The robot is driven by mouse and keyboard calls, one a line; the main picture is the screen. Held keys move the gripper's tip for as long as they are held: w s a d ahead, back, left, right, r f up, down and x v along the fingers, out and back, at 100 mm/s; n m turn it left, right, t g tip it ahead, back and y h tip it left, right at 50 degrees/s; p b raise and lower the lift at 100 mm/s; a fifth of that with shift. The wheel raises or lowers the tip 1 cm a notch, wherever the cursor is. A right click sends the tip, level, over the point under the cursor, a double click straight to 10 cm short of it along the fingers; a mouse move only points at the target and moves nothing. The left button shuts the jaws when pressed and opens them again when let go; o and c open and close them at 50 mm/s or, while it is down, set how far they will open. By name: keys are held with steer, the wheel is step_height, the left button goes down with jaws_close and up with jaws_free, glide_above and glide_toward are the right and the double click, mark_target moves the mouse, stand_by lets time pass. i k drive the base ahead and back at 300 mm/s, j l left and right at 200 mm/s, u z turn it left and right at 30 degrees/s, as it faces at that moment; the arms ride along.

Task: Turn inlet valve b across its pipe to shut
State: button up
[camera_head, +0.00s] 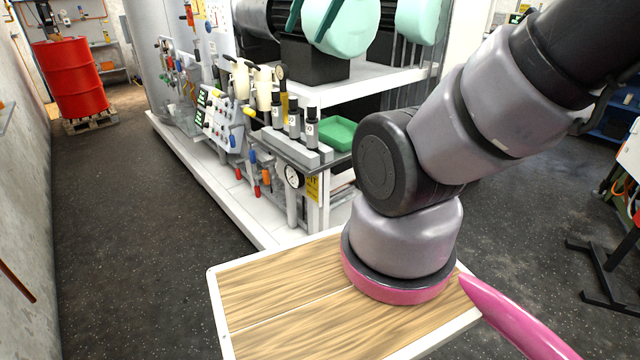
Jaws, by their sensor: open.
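My gripper is out of the picture; only my arm shows, rising to the upper right. A process skid stands ahead with small valves on its near side. A pressure gauge (293,176) sits near the corner.
A white skid base (205,170) runs along the floor. A green tray (338,134) lies on the skid. A red drum (70,77) stands on a pallet (90,121) at the far left. The dark floor (120,230) on the left is clear.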

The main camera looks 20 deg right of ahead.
mark_target(231, 137)
steer(key=j+z, duration=1)
steer(key=j, duration=0.15)
steer(key=i+j+z, duration=0.15)
steer(key=j, duration=0.2)
steer(key=i+j+z, duration=0.2)
steer(key=j, duration=0.15)
steer(key=i+j+z, duration=0.15)
steer(key=j, duration=0.25)
steer(key=i+j+z, duration=0.15)
steer(key=j, duration=0.25)
steer(key=i+j+z, duration=0.2)
steer(key=j, duration=0.25)
steer(key=j+z, duration=0.15)
steer(key=j, duration=0.25)
